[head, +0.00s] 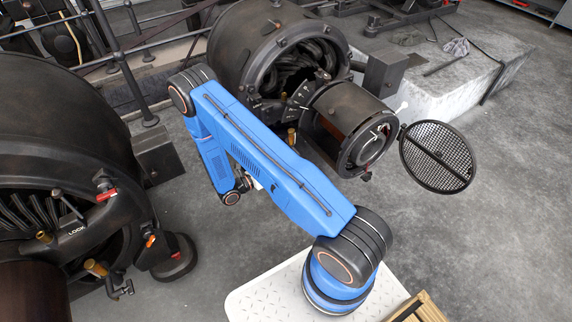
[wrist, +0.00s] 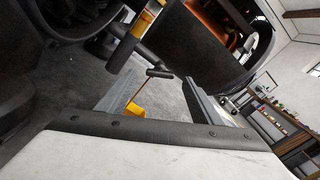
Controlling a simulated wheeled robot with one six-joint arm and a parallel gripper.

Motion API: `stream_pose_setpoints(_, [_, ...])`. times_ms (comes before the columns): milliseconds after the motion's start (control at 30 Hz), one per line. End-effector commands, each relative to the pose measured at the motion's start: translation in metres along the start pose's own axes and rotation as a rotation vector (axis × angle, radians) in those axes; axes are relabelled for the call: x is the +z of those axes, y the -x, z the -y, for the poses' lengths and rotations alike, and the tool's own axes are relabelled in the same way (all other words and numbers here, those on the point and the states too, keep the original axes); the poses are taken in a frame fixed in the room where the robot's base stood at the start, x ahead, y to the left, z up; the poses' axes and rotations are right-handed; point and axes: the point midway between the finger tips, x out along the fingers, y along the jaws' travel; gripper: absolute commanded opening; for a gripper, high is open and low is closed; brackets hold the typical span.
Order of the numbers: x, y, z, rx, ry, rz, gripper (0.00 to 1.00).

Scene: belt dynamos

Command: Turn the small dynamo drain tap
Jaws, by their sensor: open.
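The small dynamo (head: 283,45) stands at the top centre of the head view, with a dark drum (head: 345,120) at its front. In the wrist view a small tap (wrist: 160,73) shows a dark crossbar handle on a thin brass stem, with a yellow part at the stem's lower end. My gripper (wrist: 159,82) is open and empty. Its two grey fingers are spread, and the tap handle appears between their tips; I cannot tell whether they touch it. In the head view my blue arm hides the tap and most of my gripper.
A larger dynamo (head: 70,150) with brass and red-handled fittings fills the left. A round mesh cover (head: 437,157) stands open right of the drum. A brass and dark post (wrist: 128,50) rises close beyond my left finger. A railing runs behind; grey floor lies clear at right.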

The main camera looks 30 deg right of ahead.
Motion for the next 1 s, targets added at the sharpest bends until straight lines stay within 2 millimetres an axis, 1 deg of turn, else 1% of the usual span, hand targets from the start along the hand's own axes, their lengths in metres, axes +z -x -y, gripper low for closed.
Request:
stream_pose_setpoints(33, [0.0, -0.008, 0.001, -0.002, 0.001, -0.001, 0.59])
stream_pose_setpoints(100, [0.0, -0.017, 0.001, -0.002, 0.001, -0.001, 0.59])
stream_pose_setpoints(233, [0.0, -0.028, 0.0, -0.002, 0.001, 0.0, 0.59])
stream_pose_setpoints(400, [0.0, -0.034, 0.0, 0.0, 0.001, 0.001, 0.59])
stream_pose_setpoints(667, [0.0, -0.034, 0.0, 0.0, 0.0, 0.0, 0.59])
stream_pose_setpoints(700, [0.0, -0.034, 0.0, 0.0, 0.0, 0.0, 0.5])
stream_pose_setpoints(767, [0.0, -0.034, 0.0, 0.0, 0.001, 0.0, 0.35])
stream_pose_setpoints(800, [0.0, -0.034, 0.0, 0.0, 0.0, 0.0, 0.26])
stream_pose_setpoints(833, [0.0, -0.034, 0.0, 0.0, 0.0, 0.0, 0.19])
stream_pose_setpoints(1000, [0.0, -0.034, 0.0, 0.0, -0.009, 0.0, 0.18])
